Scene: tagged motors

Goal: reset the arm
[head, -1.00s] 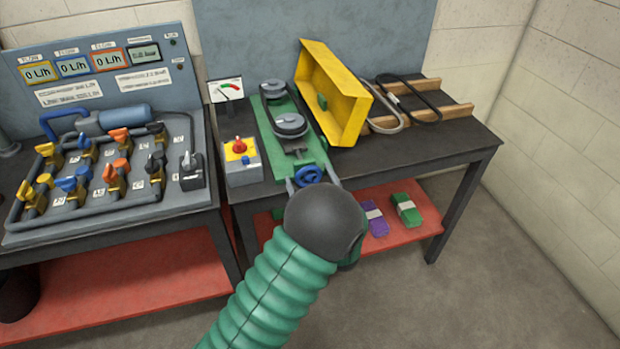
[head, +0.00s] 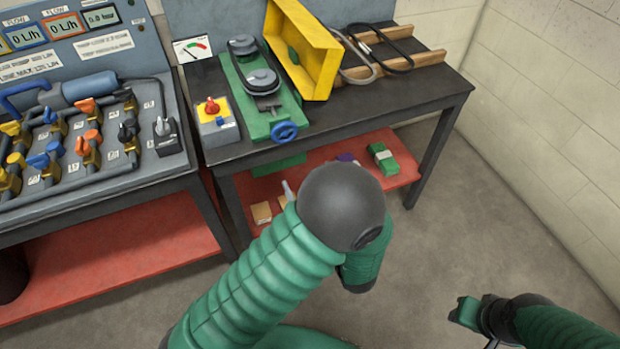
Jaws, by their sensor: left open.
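My left arm (head: 265,265), in a green ribbed sleeve, comes in from the lower left of the head view. Its dark round elbow (head: 342,205) is near the middle, in front of the bench's lower shelf. Below the elbow the forearm (head: 366,262) hangs down to a dark end (head: 360,286). My left gripper is open, but its fingers are largely hidden and I make out nothing held.
The right bench holds a green belt drive (head: 262,100) with a blue handwheel (head: 285,131), a tilted yellow cover (head: 302,45), dark belts on wooden rails and a switch box (head: 215,124). The valve panel (head: 80,135) stands left. Small boxes lie on the red shelf. Right floor is clear.

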